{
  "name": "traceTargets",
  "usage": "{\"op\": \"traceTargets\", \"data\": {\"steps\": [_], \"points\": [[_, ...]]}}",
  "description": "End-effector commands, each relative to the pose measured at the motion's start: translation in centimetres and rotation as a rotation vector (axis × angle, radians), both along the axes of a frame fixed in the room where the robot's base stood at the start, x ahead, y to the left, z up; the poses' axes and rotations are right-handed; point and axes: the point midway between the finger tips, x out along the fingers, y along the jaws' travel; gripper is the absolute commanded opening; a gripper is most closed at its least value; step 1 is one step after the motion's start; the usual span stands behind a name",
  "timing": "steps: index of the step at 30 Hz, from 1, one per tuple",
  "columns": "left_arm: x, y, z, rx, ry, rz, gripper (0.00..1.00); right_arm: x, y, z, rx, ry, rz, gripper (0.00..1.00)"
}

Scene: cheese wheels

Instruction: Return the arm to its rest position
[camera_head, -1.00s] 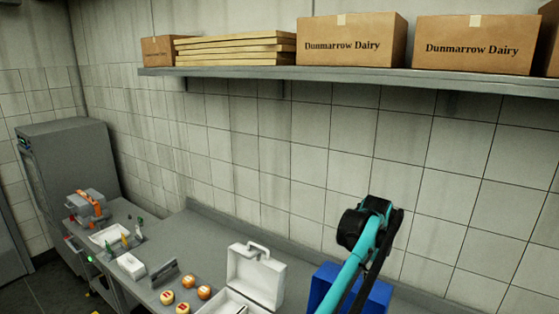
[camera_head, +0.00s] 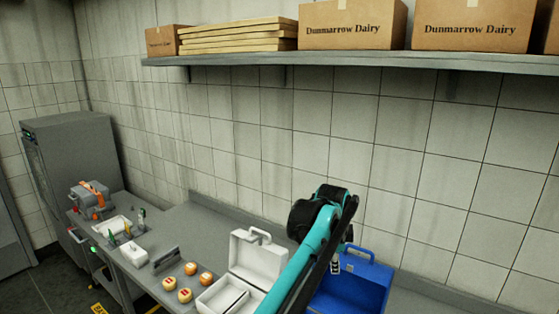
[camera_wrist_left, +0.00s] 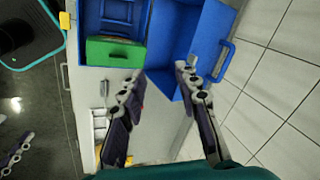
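My left arm rises from the bottom of the head view, its wrist bent over the counter. My left gripper (camera_head: 337,264) hangs in front of the open blue case (camera_head: 372,268), partly hidden by the arm. In the left wrist view, the left gripper (camera_wrist_left: 157,80) has its fingers spread apart, with nothing seen held between them. The blue case (camera_wrist_left: 205,35) lies beyond the fingertips, with a green block (camera_wrist_left: 115,52) in it. A finger-like part, perhaps of my right gripper (camera_wrist_left: 17,152), shows at the lower left edge; its state is unclear.
An open white case (camera_head: 257,258) stands left of the blue case. Several cheese wheels (camera_head: 190,268) sit left of it on the grey counter (camera_head: 207,233). A wall shelf (camera_head: 350,57) with cartons (camera_head: 352,25) runs above. Wall tiles are close behind the counter.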

Motion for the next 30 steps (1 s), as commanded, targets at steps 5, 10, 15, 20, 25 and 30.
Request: {"op": "traceTargets", "data": {"steps": [5,10,15,20,25,30], "points": [[-3.0,8.0,-2.4,-0.087,-0.007,0.272,0.32,0.0,0.0,-4.3,0.000,0.000,0.000,0.40],[-8.1,16.2,-6.1,-0.203,-0.020,0.588,0.32,0.0,0.0,-8.2,0.000,0.000,0.000,0.40],[-14.5,23.2,-11.9,-0.330,-0.037,0.899,0.32,0.0,0.0,-12.0,0.000,0.000,0.000,0.40],[-21.0,28.4,-19.2,-0.458,-0.057,1.180,0.32,0.1,0.0,-15.5,0.000,0.000,0.000,0.40],[-26.3,31.7,-26.3,-0.580,-0.077,1.412,0.32,0.1,0.0,-18.2,0.000,0.000,0.000,0.40],[-28.8,33.0,-30.0,-0.646,-0.088,1.530,0.32,0.1,0.0,-19.2,0.000,0.000,0.000,0.40]]}}
